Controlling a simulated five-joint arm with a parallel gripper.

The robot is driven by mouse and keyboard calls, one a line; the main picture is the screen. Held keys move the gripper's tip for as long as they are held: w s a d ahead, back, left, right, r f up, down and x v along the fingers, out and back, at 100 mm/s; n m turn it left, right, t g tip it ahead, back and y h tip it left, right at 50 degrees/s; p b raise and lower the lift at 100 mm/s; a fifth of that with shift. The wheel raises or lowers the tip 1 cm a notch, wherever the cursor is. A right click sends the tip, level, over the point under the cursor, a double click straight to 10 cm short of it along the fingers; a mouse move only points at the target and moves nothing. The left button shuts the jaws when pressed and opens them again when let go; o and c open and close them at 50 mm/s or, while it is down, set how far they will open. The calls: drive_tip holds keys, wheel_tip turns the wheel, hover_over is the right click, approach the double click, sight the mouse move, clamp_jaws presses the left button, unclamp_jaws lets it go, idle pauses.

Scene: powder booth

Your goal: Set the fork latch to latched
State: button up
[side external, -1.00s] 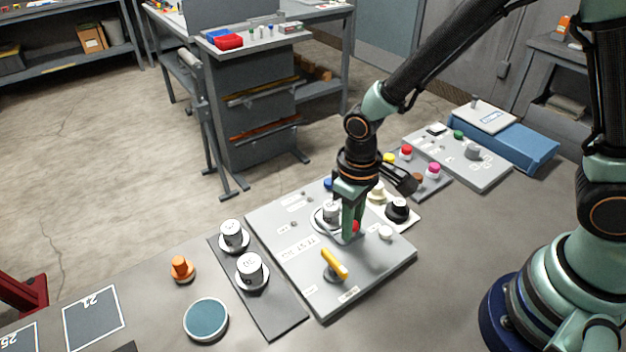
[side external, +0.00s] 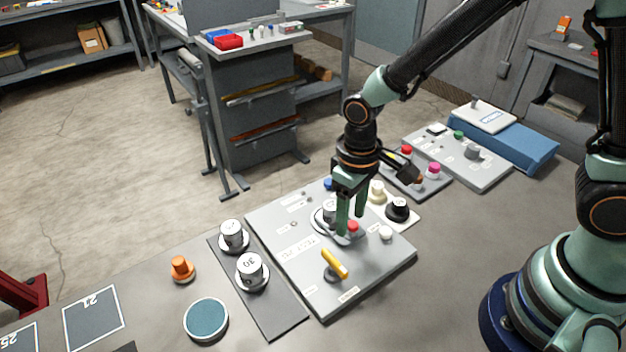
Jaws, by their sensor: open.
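A grey control panel (side external: 285,257) lies on the bench. A yellow lever (side external: 334,263) on a dark round base stands near its front edge, tilted. I cannot tell for sure whether this lever is the fork latch, or read its setting. My gripper (side external: 352,224) points down over the panel's middle, behind the yellow lever and apart from it. Its two green fingers are open. A red button (side external: 352,227) shows by the fingers, and a white-topped knob (side external: 329,211) is partly hidden behind the left finger. I cannot tell whether the fingers touch either.
A white button (side external: 385,233) and a black knob (side external: 397,209) are right of the gripper. Two white-topped knobs (side external: 251,270) stand on a dark plate at left, near an orange knob (side external: 181,269) and a teal disc (side external: 206,319). More button panels (side external: 487,175) lie behind, right.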

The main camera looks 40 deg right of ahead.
sight(351, 221)
wheel_tip(351, 221, up, 10)
idle(0.4)
drive_tip(key=shift+r, duration=0.1)
drive_tip(key=s+d+r+m+t, duration=0.1)
drive_tip(key=s+d+r+t, duration=0.1)
drive_tip(key=d+r, duration=0.2)
drive_tip(key=s+d+r+m+t, duration=0.1)
drive_tip(key=d+r+m+t, duration=0.1)
drive_tip(key=d, duration=0.7)
wheel_tip(351, 221, up, 3)
drive_tip(key=shift+s+f+t, duration=0.1)
drive_tip(key=shift+s+t, duration=0.25)
drive_tip(key=shift+t, duration=0.45)
